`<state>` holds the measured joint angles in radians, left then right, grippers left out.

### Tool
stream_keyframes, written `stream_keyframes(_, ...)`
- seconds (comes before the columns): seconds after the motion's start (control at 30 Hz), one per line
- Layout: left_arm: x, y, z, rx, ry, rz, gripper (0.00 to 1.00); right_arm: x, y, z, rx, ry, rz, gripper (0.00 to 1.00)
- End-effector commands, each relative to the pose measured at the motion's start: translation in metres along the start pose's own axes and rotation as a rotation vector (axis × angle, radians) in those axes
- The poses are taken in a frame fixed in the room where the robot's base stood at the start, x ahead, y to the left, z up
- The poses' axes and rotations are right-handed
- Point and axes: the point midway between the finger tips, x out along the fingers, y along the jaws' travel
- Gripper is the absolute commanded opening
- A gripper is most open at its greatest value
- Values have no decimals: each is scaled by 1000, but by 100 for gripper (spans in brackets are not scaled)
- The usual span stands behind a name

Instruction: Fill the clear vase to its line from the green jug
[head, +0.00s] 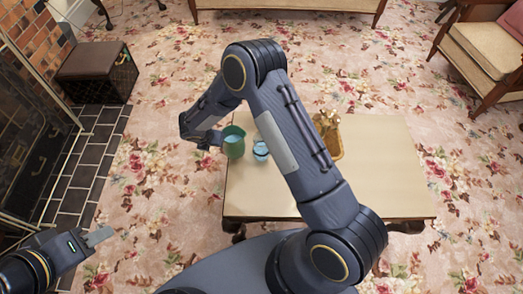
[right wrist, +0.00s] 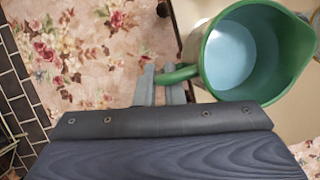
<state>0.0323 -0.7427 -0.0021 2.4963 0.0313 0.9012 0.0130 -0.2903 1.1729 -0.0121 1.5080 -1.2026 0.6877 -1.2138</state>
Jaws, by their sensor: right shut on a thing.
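The green jug (head: 234,149) is near the table's left edge in the head view, looking about upright, with pale blue liquid inside. It also shows in the right wrist view (right wrist: 271,48). My right gripper (right wrist: 164,88) is shut on the jug's handle, at the jug's left side in the head view. The clear vase (head: 261,150) stands on the table just right of the jug and looks bluish. Its line and exact level are too small to make out. My left gripper (head: 100,236) is low at the left, over the carpet, away from both; its finger gap is unclear.
The low table (head: 385,165) has free room on its right. A brown tray with a golden ornament (head: 328,125) is behind my right forearm, right of the vase. A dark box stool (head: 97,70) and brick hearth are at the left; a sofa and armchair stand farther back.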

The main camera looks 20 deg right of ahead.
Motion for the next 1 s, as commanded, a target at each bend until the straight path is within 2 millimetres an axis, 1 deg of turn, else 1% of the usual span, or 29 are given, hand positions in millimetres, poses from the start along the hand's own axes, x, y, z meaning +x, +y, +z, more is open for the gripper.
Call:
stream_keyframes(0.27,-3,1,-2,0,0,0,36,-5,0,3,0,-2,1,0)
stream_keyframes(0.6,-16,7,-8,0,0,0,36,-28,0,12,0,-2,0,0)
stream_keyframes(1.0,-16,7,-8,0,0,0,36,-28,0,12,0,-1,0,0)
